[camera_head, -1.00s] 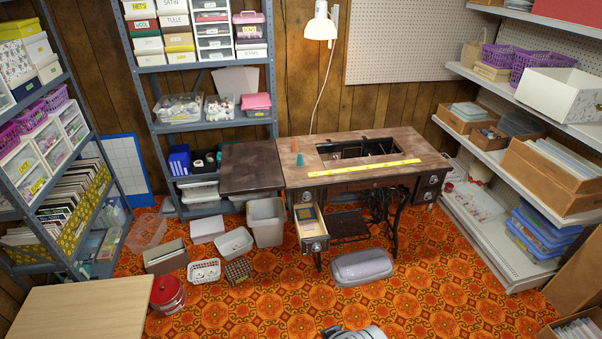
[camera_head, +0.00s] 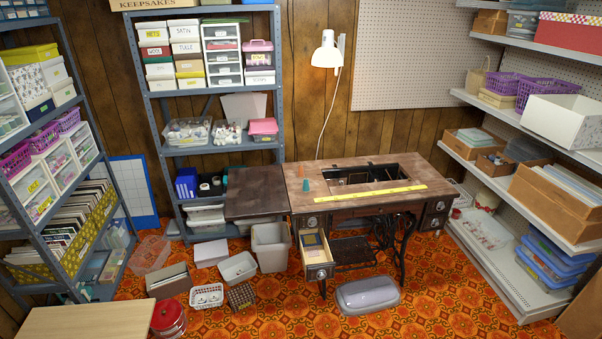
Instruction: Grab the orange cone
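A small orange cone (camera_head: 301,170) stands upright on the wooden top of the treadle sewing table (camera_head: 345,199), near its left end. A teal cone (camera_head: 306,185) stands just in front of it. A yellow ruler (camera_head: 376,193) lies along the front of the tabletop, to the right of the cones. Neither of my grippers is in view.
A dark side leaf (camera_head: 254,192) adjoins the table on the left. An open drawer (camera_head: 317,270) juts out below the tabletop's left end. A grey bin (camera_head: 271,247), small baskets and a grey case (camera_head: 367,295) stand on the floor. Shelves flank both sides.

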